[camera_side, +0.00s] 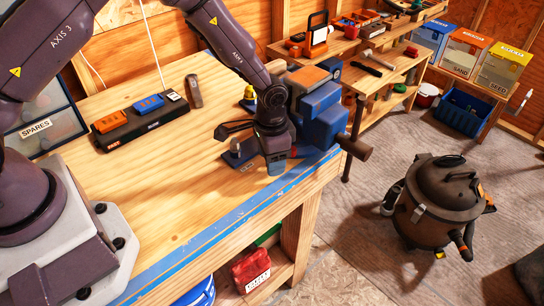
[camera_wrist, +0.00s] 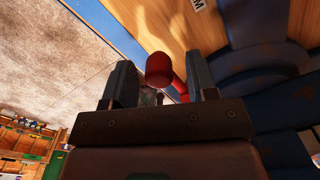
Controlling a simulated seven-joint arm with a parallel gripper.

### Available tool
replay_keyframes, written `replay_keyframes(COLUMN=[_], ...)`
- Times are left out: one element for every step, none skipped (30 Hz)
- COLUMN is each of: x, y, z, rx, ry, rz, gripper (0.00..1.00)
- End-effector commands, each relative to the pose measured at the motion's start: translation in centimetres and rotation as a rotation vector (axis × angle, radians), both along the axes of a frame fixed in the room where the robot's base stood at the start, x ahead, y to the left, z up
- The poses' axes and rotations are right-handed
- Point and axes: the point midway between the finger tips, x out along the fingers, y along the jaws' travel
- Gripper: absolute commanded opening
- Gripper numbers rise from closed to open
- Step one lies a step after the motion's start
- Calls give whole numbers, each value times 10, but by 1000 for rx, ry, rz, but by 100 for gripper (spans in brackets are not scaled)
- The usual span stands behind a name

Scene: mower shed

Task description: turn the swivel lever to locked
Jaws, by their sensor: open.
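The swivel lever has a red knob (camera_wrist: 158,67), which shows between my fingers in the wrist view with a red rod beside the right finger. In the side view only a small red bit (camera_side: 293,152) shows by my fingers. The lever's pivot and any lock marks are hidden. My gripper (camera_side: 277,168) points down at the near bench edge, beside the blue vise (camera_side: 320,118). In the wrist view my gripper (camera_wrist: 162,78) is open, one finger on each side of the knob. I cannot tell whether a finger touches it.
The vise's brown bar (camera_side: 355,148) sticks out past the bench edge, close to my gripper. A black battery charger (camera_side: 142,124) lies on the wooden bench (camera_side: 180,205), whose middle is clear. A shop vacuum (camera_side: 440,205) stands on the floor at right.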

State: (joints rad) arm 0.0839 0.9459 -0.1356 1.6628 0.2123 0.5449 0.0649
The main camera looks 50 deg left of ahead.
Motion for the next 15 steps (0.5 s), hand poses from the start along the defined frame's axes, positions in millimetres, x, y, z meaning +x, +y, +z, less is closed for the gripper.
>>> replay_keyframes(x=[1, 1, 1, 1, 1, 1, 1, 1, 1, 1, 1, 1, 1, 1, 1], y=[0, 0, 0, 0, 0, 0, 0, 0, 0, 0, 0, 0, 0, 0, 0], z=[4, 8, 13, 18, 24, 32, 39, 46, 55, 63, 69, 78, 84, 90, 98], rx=[-1, 0, -1, -1, -1, -1, -1, -1, -2, -1, -1, -1, -1, -1, -2], ry=[-2, -3, -5, -4, -5, -6, -6, -6, -7, -8, -7, -8, -7, -7, -7], rz=[1, 1, 1, 0, 0, 0, 1, 1, 1, 1, 0, -1, -1, -1, -1], gripper=[53, 53, 53, 53, 53, 53, 53, 53, 53, 53, 53, 53, 53, 53, 53])
